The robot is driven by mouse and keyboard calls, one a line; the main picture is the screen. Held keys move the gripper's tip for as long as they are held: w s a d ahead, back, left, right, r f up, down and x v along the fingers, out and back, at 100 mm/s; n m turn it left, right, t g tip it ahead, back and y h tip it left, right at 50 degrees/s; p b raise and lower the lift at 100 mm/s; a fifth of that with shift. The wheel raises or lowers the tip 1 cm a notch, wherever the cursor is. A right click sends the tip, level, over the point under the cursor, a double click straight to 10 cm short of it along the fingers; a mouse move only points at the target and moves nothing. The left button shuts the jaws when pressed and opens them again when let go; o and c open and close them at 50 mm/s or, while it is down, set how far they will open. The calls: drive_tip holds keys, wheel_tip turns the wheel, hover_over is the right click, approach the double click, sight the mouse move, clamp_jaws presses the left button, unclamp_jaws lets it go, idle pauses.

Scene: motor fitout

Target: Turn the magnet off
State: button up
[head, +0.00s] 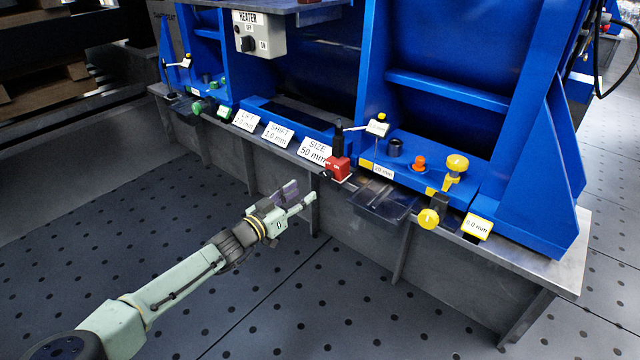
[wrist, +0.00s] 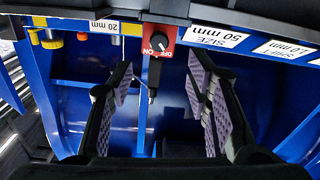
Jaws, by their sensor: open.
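The magnet is a small red block (head: 338,168) on the front edge of the metal bench, with a black post rising from it and a white-topped indicator arm beside it. In the wrist view the red magnet block (wrist: 152,53) is at the top middle, with a dark round knob (wrist: 159,41) on its face and ON and OFF marks around it. I cannot tell which mark the knob points to. My gripper (head: 298,196) is open and empty, in front of and a little below the magnet. In the wrist view its purple-padded fingers (wrist: 161,76) stand apart either side of the block, not touching it.
Label plates, including the SIZE 50 mm plate (head: 314,150), line the bench edge left of the magnet. A clear tray (head: 384,205) juts out to its right. Yellow knobs (head: 428,218) stand further right. A HEATER switch box (head: 259,36) hangs above. The floor in front is clear.

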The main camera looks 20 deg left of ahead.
sight(326, 176)
drive_tip(key=b+x, duration=0.2)
drive_tip(key=x, duration=0.7)
drive_tip(key=shift+w+d, duration=0.1)
drive_tip(key=shift+w, duration=0.05)
drive_tip(key=shift+c, duration=0.2)
clamp_jaws()
